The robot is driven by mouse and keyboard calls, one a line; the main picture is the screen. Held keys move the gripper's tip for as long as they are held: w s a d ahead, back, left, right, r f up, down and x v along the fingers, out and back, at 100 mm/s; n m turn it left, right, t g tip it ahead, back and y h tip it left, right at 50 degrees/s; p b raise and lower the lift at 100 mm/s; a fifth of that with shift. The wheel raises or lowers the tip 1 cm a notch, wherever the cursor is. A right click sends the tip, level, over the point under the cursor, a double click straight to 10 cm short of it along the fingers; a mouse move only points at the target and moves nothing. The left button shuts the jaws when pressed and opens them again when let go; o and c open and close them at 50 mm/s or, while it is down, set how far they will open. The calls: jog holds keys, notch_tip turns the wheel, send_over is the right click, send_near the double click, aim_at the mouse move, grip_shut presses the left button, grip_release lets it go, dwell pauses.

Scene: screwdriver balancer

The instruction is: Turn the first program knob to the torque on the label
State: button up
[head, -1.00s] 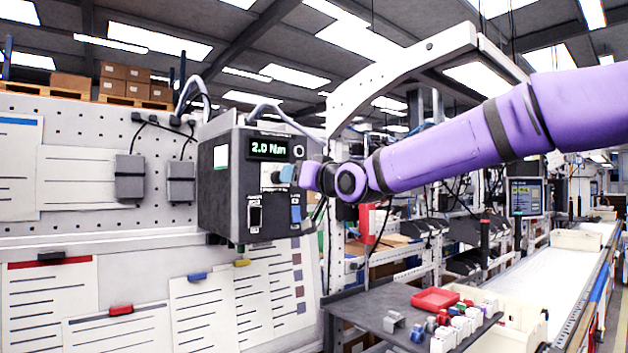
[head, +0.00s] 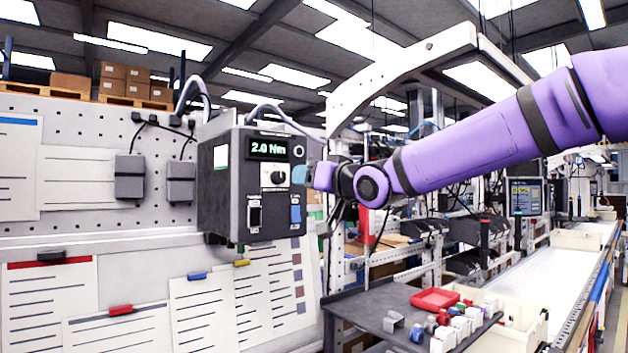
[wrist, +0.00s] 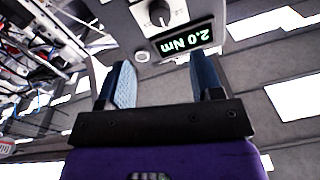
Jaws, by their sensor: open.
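The dark grey controller box (head: 222,190) hangs on the pegboard wall. Its display (head: 268,148) reads 2.0 Nm, and the same reading shows turned over in the wrist view (wrist: 186,40). The program knob (head: 277,177) is a dark dial on a light plate below the display; it also shows in the wrist view (wrist: 159,13). My gripper (head: 300,175) is just right of the knob in the head view, apart from it. In the wrist view its two blue-padded fingers (wrist: 162,82) are spread with nothing between them. The label's torque figure is not readable.
Two switches, one black (head: 255,213) and one blue (head: 295,210), sit below the knob. Cables loop above the box. A dark shelf (head: 375,310) with a red tray (head: 435,299) and small coloured parts stands lower right, beside a conveyor (head: 560,275).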

jog(key=shift+s+d, duration=0.15)
jog(key=shift+s, duration=0.05)
dwell(0.6)
